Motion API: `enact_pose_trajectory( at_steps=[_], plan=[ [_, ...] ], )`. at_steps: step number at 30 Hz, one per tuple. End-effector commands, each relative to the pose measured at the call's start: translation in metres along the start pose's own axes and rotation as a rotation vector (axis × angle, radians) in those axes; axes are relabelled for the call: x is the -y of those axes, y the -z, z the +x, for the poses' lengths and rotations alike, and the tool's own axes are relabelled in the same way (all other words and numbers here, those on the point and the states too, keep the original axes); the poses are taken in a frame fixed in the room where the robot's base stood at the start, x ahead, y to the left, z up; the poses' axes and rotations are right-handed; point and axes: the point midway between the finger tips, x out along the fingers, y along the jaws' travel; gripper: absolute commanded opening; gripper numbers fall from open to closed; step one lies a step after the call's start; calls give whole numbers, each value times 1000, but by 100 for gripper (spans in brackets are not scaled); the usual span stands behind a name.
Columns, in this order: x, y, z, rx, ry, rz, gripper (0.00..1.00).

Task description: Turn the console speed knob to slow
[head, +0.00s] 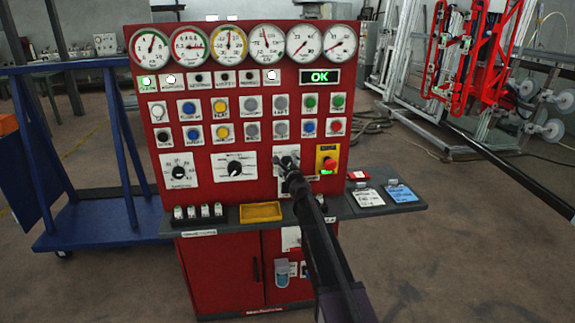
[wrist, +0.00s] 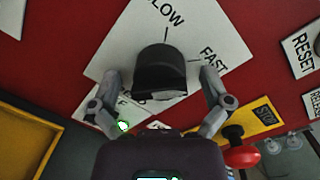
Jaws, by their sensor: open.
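The speed knob (wrist: 160,72) is black and sits on a white plate (wrist: 120,50) in the wrist view. The plate reads "LOW", with its front cut off, above the knob and "FAST" at its right. The direction the knob points is hard to tell. My gripper (wrist: 160,80) is open, with one finger to the left of the knob and one to the right, both apart from it. In the head view, my gripper (head: 289,170) is at the lower right of the red console (head: 200,215) and hides most of this knob.
A red emergency button (wrist: 240,157) on a yellow STOP plate is close to the right finger. A yellow tray (head: 260,212) and clipboards (head: 367,197) lie on the console shelf. Two other dials (head: 178,172) (head: 235,168) are to the left. A blue cart (head: 95,210) stands left.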

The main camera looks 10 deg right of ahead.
Motion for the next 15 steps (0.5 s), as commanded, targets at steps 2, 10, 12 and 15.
enact_pose_trajectory(
  at_steps=[2, 10, 12, 15],
  plan=[
    [0, 0, 0, 0, 0, 0, 98],
    [0, 0, 0, 0, 0, 0, 42],
    [0, 0, 0, -1, 1, 0, 21],
    [1, 1, 0, -1, 1, 0, 17]
  ],
)
